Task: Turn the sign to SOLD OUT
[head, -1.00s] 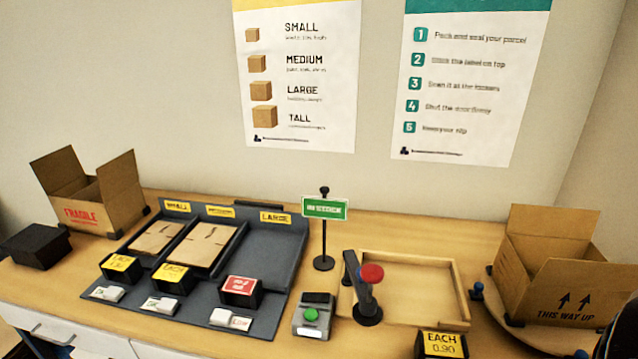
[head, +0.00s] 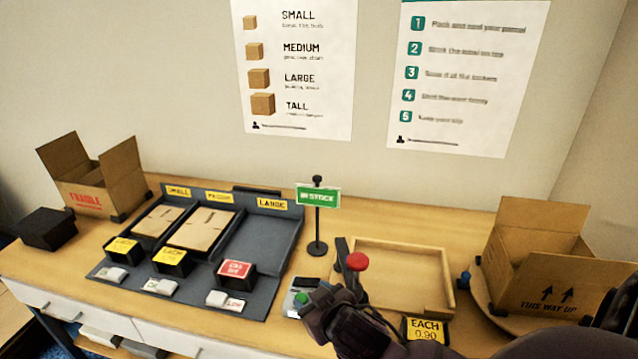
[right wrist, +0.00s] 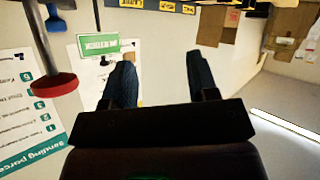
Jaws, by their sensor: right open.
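The green sign (head: 318,195) hangs on a black stand (head: 317,230) and reads IN STOCK in the head view. Its green face also shows in the right wrist view (right wrist: 97,48), upside down and to the left of my fingers. My right gripper (head: 322,296) is low at the front of the bench, below the sign and apart from it. In the right wrist view my right gripper (right wrist: 160,78) is open, with nothing between its two fingers. My left gripper is not in view.
A red-knobbed lever (head: 357,262) stands right of my right gripper, beside an empty wooden tray (head: 450,262). A grey box with a green button (head: 302,297) is just left of the gripper. A sectioned carton rack (head: 270,245) lies left; open cartons stand at both ends.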

